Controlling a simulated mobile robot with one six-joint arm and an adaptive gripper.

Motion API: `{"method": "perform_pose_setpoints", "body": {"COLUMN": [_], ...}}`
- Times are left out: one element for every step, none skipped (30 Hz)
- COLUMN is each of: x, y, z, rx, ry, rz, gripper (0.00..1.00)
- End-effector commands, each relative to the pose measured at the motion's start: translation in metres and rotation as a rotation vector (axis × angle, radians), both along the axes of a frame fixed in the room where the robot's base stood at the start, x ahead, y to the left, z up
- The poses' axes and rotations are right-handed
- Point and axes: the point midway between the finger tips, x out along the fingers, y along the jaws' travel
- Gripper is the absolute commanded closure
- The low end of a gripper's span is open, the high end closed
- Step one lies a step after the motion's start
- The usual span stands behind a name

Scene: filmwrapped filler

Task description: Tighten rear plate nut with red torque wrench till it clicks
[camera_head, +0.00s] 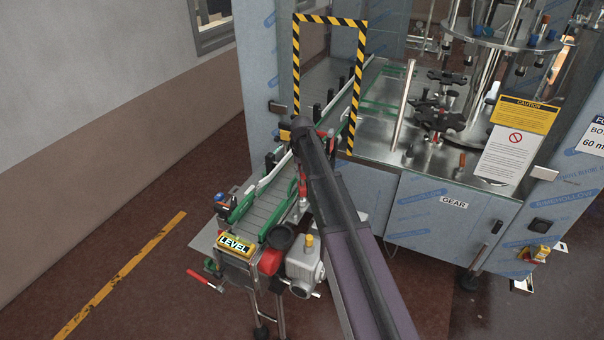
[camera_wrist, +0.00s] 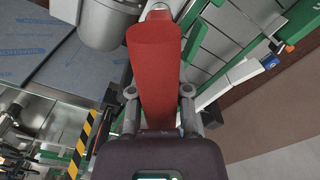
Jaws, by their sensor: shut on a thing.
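The red wrench (camera_wrist: 160,70) fills the middle of the wrist view as a broad red handle, with a small metal part at its top end. My gripper (camera_wrist: 159,92) is shut on it, one finger on each side of the handle. In the head view, my dark arm hides most of the gripper, and a small red piece (camera_head: 303,190) shows beside it, perhaps the same wrench. I cannot make out the rear plate nut in either view, nor whether the wrench touches it.
A conveyor (camera_head: 262,212) with green rails runs under a striped gate (camera_head: 295,62). A grey motor (camera_head: 305,263) and a "LEVEL" sign (camera_head: 235,244) are at its near end. A red-handled lever (camera_head: 205,280) sticks out left. Open floor lies left of the conveyor.

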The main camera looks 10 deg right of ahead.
Motion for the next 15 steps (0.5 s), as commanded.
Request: {"method": "perform_pose_setpoints", "body": {"x": [0.0003,0.0003,0.0003,0.0003,0.0003,0.0003,0.0003,0.0003,0.0003,0.0003,0.0003,0.0003,0.0003,0.0003,0.0003], "y": [0.0000,0.0000,-0.0001,-0.0001,-0.0001,-0.0001,-0.0001,-0.0001,-0.0002,-0.0002,-0.0002,-0.0002,-0.0003,-0.0003,-0.0003], "z": [0.0001,0.0001,0.0001,0.0001,0.0001,0.0001,0.0001,0.0001,0.0001,0.0001,0.0001,0.0001,0.0001,0.0001,0.0001], "rx": [0.000,0.000,0.000,0.000,0.000,-0.001,-0.001,-0.001,-0.001,-0.001,-0.001,-0.001,-0.001,-0.001,-0.001], "ry": [-0.001,-0.001,0.000,0.000,0.000,0.000,0.000,0.000,0.000,0.000,0.000,0.000,0.000,0.000,0.000], "rz": [-0.026,-0.045,-0.072,-0.094,-0.116,-0.144,-0.163,-0.181,-0.201,-0.213,-0.222,-0.231,-0.235,-0.236,-0.237], "gripper": [1.00,1.00,1.00,1.00,1.00,1.00,1.00,1.00,1.00,1.00,1.00,1.00,1.00,1.00,1.00]}}
